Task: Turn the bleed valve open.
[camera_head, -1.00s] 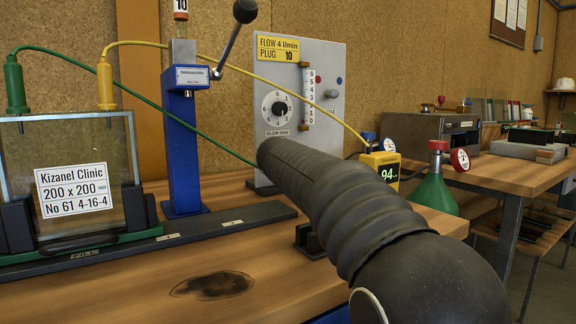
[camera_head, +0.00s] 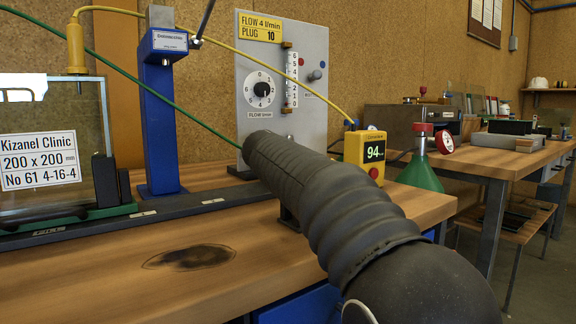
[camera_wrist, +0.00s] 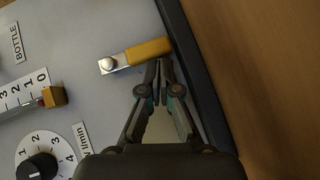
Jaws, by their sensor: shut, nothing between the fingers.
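The bleed valve appears to be the small lever in the wrist view, with a yellow handle (camera_wrist: 148,50) and a metal plate with a round pivot (camera_wrist: 107,63). It sits near the dark edge of the grey panel (camera_wrist: 85,25). My gripper (camera_wrist: 160,68) is shut and empty, its fingertips right beside the handle's lower side in the picture. I cannot tell if they touch it. In the head view my arm hides the gripper and the lever; the upper panel (camera_head: 313,38) shows there.
On the panel are a flow dial (camera_head: 261,89) and a scale tube (camera_head: 291,80). A yellow meter (camera_head: 365,152) reading 94 and a green bottle (camera_head: 420,172) stand right of it. A blue press (camera_head: 162,110) and glass frame (camera_head: 92,105) stand left. Yellow and green hoses cross above the bench.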

